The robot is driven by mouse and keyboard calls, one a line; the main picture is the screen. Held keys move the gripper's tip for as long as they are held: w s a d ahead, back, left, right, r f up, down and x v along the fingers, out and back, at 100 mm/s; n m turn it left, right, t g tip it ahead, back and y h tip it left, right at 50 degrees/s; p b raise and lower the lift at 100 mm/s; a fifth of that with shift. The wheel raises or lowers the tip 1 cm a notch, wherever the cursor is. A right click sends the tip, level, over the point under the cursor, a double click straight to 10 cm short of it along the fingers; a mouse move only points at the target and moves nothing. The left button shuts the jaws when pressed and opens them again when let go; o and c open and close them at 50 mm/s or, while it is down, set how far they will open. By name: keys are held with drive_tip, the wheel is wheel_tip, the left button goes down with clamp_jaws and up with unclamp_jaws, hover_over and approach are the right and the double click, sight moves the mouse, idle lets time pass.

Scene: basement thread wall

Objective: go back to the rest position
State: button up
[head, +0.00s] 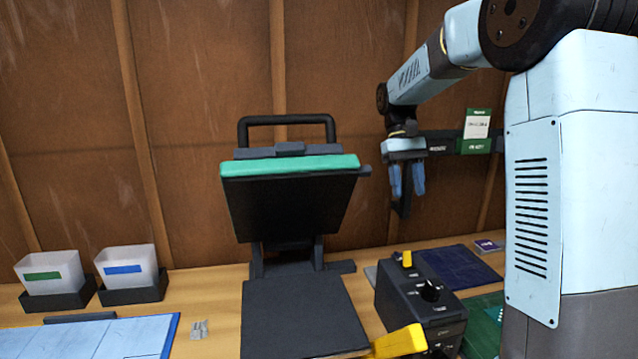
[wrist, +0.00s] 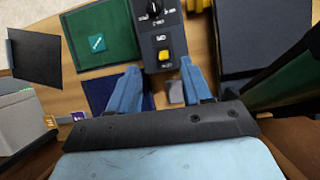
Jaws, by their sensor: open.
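My gripper (head: 407,180) hangs from my arm in the upper right of the head view, with its blue fingers pointing down. It is above the bench, behind the black control box. The control box (wrist: 160,22) lies beyond the fingertips there, with a black knob and a yellow switch.
A heat press (head: 300,318) with a raised green-edged lid stands mid-bench. The black control box (head: 405,300) is right of it. Two bins, one green-labelled (head: 50,272) and one blue-labelled (head: 128,264), stand left. A blue mat (head: 450,266) and green mat (wrist: 100,35) lie on the bench.

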drive_tip(key=s+d+m+t+y, duration=0.1)
drive_tip(key=s+t, duration=0.9)
drive_tip(key=s, duration=1.7)
drive_tip(key=shift+d+r+m, duration=0.3)
drive_tip(key=shift+d+m, duration=0.1)
drive_tip(key=shift+d, duration=0.15)
